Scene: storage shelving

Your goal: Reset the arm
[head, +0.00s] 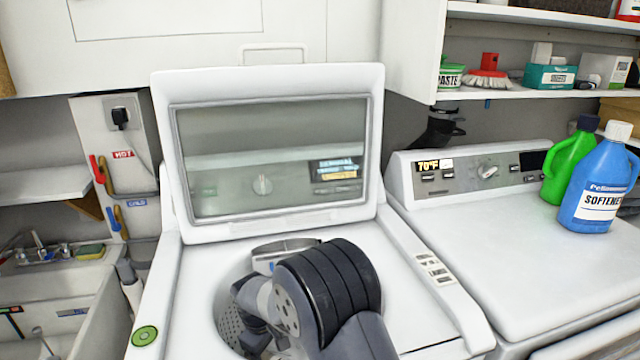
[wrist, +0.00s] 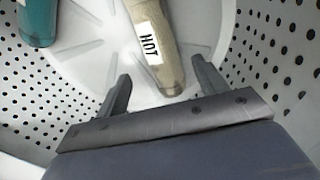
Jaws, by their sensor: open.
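My arm reaches down into the open top-loading washer (head: 160,290), and its lid (head: 280,72) stands raised behind. In the wrist view my gripper (wrist: 163,88) is open inside the perforated drum (wrist: 270,60). A tan bottle-like object with a white "HOT" label (wrist: 158,45) lies on the drum floor beyond the fingertips, its near end between the fingers in the picture. Nothing shows gripped. A teal object (wrist: 38,22) lies at the drum's upper left, cut off by the frame edge. In the head view the arm hides the fingers and the drum's contents.
The raised lid stands close behind my arm. A second machine (head: 470,230) on the right bears a green jug (head: 570,165) and a blue softener jug (head: 600,180). A shelf (head: 540,97) with boxes hangs above it. A sink (head: 50,300) is at left.

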